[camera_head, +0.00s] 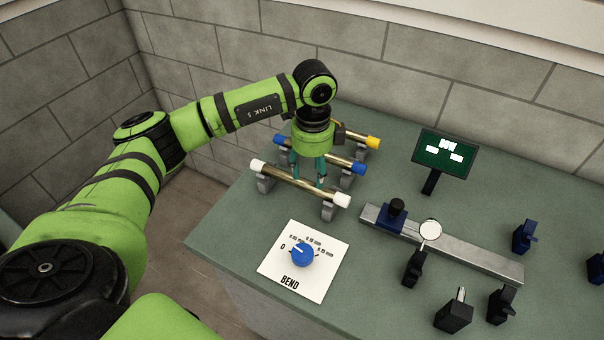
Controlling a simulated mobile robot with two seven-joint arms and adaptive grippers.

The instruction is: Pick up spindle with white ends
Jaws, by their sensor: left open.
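The spindle with white ends (300,184) is the nearest of three brass-coloured rods and rests across two grey supports (329,210). Its white ends (257,166) are both clear of my arm. My left gripper (308,176) points down with its fingers apart, its tips just above or behind the middle of this rod; I cannot tell if they touch it. The spindle with blue ends (358,168) lies behind, partly hidden by the gripper. A spindle with a yellow end (373,143) lies farthest back, mostly hidden. My right gripper is not in view.
A white dial plate labelled BEND (326,257) with a blue knob (302,254) lies in front. A metal rail (478,257) with a dial gauge (430,233), a small screen (444,153) and several dark blocks stand to the right. Brick walls close off the back.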

